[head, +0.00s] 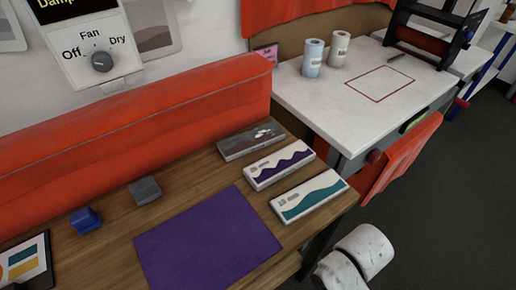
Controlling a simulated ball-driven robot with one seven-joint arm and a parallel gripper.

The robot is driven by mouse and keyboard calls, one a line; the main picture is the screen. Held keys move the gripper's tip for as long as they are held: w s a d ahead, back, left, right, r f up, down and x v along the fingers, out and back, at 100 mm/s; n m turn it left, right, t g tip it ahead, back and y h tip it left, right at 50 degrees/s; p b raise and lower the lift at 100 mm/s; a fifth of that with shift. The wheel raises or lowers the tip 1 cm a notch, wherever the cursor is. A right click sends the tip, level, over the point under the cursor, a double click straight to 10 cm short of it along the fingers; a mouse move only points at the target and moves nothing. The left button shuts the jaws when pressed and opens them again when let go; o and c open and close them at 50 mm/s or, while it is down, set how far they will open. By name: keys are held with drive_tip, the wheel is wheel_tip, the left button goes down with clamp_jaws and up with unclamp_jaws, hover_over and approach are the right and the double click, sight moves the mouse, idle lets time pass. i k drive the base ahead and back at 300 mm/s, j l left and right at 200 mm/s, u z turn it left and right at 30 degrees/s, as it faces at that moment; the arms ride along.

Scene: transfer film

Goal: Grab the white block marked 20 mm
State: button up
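Two white blocks lie flat near the right end of the wooden table. One white block (279,164) has a purple wave on its top, and the other white block (309,195) has a teal wave. Each has small marks at its left end, too small to read, so I cannot tell which one says 20 mm. A grey block (251,141) with a darker picture lies behind them. The blocks lie apart in a rough row. My gripper is not in view.
A purple sheet (207,241) lies left of the blocks. A blue object (86,220) and a small grey block (145,190) stand farther left. A long red padded bar (130,125) runs behind. A white table (325,100) with two rolls and a roller press stands beyond.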

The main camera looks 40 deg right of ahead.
sight(237, 146)
drive_tip(key=l+u, duration=0.35)
drive_tip(key=k+l+u, duration=0.15)
drive_tip(key=l+u, duration=0.2)
drive_tip(key=k+l+u, duration=0.1)
drive_tip(key=l+u, duration=0.25)
drive_tip(key=j, duration=0.05)
